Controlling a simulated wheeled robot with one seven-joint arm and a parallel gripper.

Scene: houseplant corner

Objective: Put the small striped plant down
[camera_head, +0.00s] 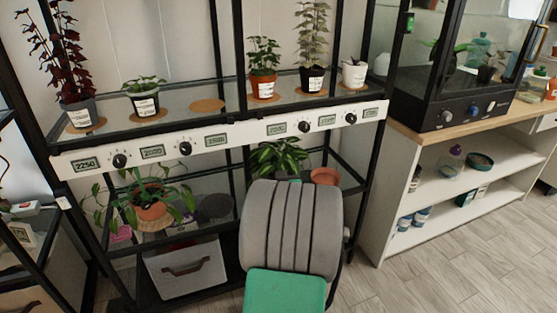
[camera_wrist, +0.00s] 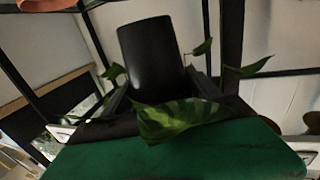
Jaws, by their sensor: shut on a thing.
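The small striped plant shows in the head view as green, pale-striped leaves (camera_head: 280,155) just above my grey and green arm. In the wrist view its black pot (camera_wrist: 153,55) stands between the fingers of my gripper (camera_wrist: 162,88), which is shut on it. A large striped leaf (camera_wrist: 175,119) hangs in front of the fingers, and smaller leaves stick out to both sides. In the head view my arm hides the pot and the gripper, so I cannot tell whether the pot touches the lower shelf.
An empty cork mat (camera_head: 208,106) lies on the upper shelf between the potted plants (camera_head: 143,105) and (camera_head: 263,86). The lower shelf holds a trailing plant in a terracotta pot (camera_head: 151,210), a dark pot (camera_head: 216,208) and another terracotta pot (camera_head: 325,176). Black posts frame the rack.

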